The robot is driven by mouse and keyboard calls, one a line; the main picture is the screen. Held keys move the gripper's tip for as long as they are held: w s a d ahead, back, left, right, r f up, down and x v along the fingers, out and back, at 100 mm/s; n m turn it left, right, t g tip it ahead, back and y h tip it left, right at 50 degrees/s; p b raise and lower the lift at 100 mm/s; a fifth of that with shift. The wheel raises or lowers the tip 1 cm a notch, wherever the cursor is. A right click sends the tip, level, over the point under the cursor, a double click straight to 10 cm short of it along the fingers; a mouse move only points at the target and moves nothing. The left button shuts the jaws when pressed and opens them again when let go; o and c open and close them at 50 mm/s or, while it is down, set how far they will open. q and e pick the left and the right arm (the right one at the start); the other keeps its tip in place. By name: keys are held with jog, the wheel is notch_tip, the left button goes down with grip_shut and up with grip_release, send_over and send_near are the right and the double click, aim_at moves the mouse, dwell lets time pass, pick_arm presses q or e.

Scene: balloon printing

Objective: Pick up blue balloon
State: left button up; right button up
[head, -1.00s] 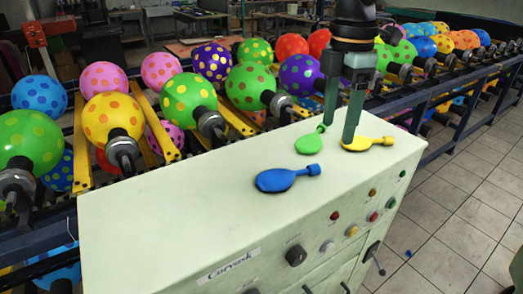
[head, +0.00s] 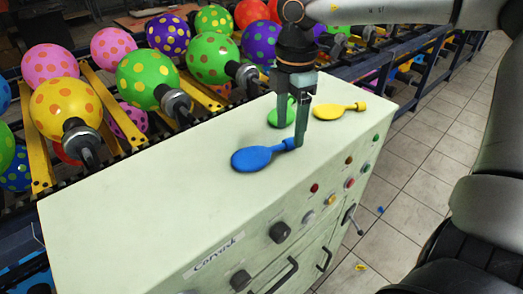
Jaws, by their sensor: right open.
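The blue balloon (head: 254,159) lies flat and uninflated on the pale top of the machine cabinet, its neck pointing right. My right gripper (head: 291,132) points down with its fingers apart, and one fingertip overlaps the balloon's neck in the picture. I cannot tell whether it touches the neck. The fingers hold nothing that I can see. My left gripper is not in view.
A green balloon (head: 274,117) lies just behind the fingers, partly hidden. A yellow balloon (head: 340,110) lies to the right. The cabinet top (head: 140,200) is clear on the left. Inflated dotted balloons on a rack (head: 215,100) stand behind.

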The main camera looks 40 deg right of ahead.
aim_at(288, 139)
jog(key=shift+f, duration=1.55)
jog(key=shift+c, duration=0.3)
grip_shut()
